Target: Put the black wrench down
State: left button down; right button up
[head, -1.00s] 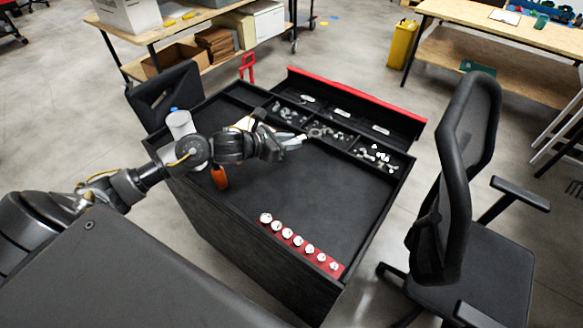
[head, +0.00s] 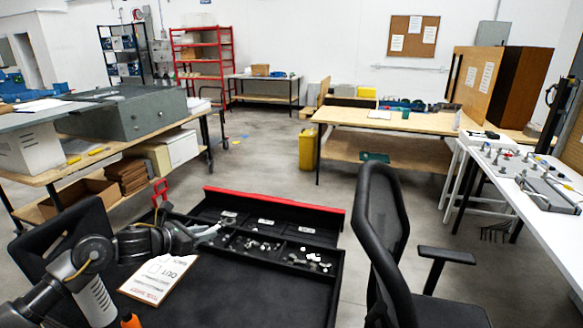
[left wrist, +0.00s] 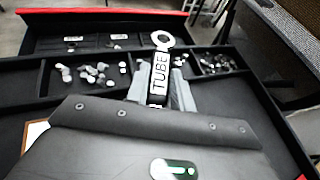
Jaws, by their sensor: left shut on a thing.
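The black wrench (left wrist: 160,74) shows in the left wrist view, with a white TUBE label and a light ring-shaped end pointing away from me. My left gripper (left wrist: 161,98) is shut on it, with grey fingers on both sides of the handle. The ring end appears over the divided compartments at the tray's far side; its exact height is unclear. In the head view my left gripper (head: 206,232) is near those compartments, and the wrench is too small to make out clearly. My right gripper is not in view.
The black workstation tray (head: 245,298) has a red back edge (head: 275,198) and compartments holding small metal parts (head: 308,261). A clipboard (head: 158,279) lies left on its surface. A black office chair (head: 385,230) stands at the right. The tray's middle surface is clear.

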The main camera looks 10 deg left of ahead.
pick_arm(q)
jog(key=s+d+m+g+h, duration=0.1)
jog(key=s+d+m+h, duration=0.1)
jog(key=s+d, duration=0.4)
jog(key=s+d+m+g+h, duration=0.2)
jog(key=s+d, duration=0.4)
jog(key=s, duration=0.8)
jog(key=shift+d+f+m+g, duration=0.2)
jog(key=shift+d+m+g, duration=0.1)
jog(key=shift+m, duration=0.1)
jog(key=shift+a, duration=0.15)
